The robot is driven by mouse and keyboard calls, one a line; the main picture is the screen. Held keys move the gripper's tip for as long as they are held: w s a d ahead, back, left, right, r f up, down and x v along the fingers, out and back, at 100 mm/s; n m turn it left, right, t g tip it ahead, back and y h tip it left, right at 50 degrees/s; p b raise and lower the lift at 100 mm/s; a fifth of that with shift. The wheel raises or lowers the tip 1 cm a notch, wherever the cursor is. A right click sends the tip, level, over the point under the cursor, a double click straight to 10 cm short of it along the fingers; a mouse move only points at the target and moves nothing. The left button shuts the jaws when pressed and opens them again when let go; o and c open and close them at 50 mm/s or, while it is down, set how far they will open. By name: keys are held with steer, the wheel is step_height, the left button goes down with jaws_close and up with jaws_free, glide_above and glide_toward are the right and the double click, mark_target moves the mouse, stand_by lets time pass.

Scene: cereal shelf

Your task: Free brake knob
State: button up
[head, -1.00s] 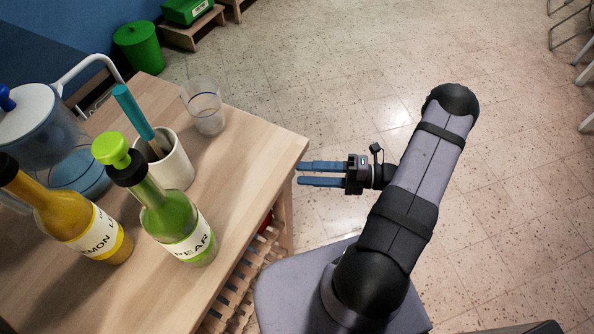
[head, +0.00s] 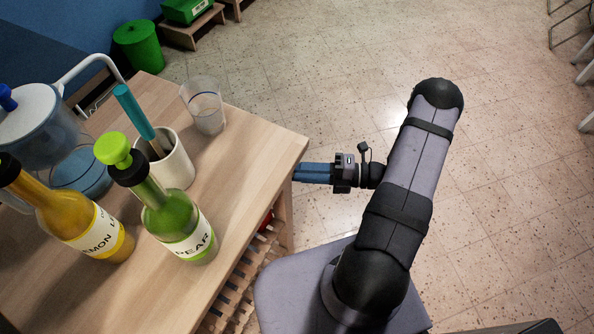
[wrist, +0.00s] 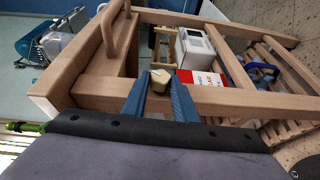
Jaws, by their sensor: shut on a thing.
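In the wrist view, a small pale wooden knob (wrist: 158,79) sits at the cart's side rail (wrist: 225,102), between my two blue fingers. My gripper (wrist: 160,88) is shut on this knob, which fills the gap near the fingertips. In the head view, my gripper (head: 297,173) lies level beside the right edge of the wooden cart top (head: 255,155). Its fingertips meet the cart's edge in that picture, and the knob is hidden there. I cannot tell how the knob is fixed to the rail.
On the cart top stand a green pear bottle (head: 178,222), a yellow lemon bottle (head: 85,230), a white cup (head: 172,168) and a clear glass (head: 205,108). Lower slatted shelves hold a red-and-white box (wrist: 203,79) and a white appliance (wrist: 195,50).

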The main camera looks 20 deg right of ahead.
steer(key=shift+f+y+b, duration=0.2)
steer(key=shift+y+b, duration=0.1)
steer(key=shift+b, duration=0.05)
steer(key=n+y+b, duration=0.1)
steer(key=y+b, duration=0.1)
steer(key=b, duration=0.1)
steer(key=f+n+t+y+b, duration=0.1)
steer(key=y+b, duration=0.1)
steer(key=b, duration=0.1)
steer(key=shift+a, duration=0.1)
steer(key=shift+n+y+b, duration=0.3)
steer(key=shift+n+b, duration=0.1)
steer(key=shift+b, duration=0.1)
steer(key=shift+r, duration=0.15)
steer(key=o, duration=1.1)
steer(key=shift+r, duration=0.2)
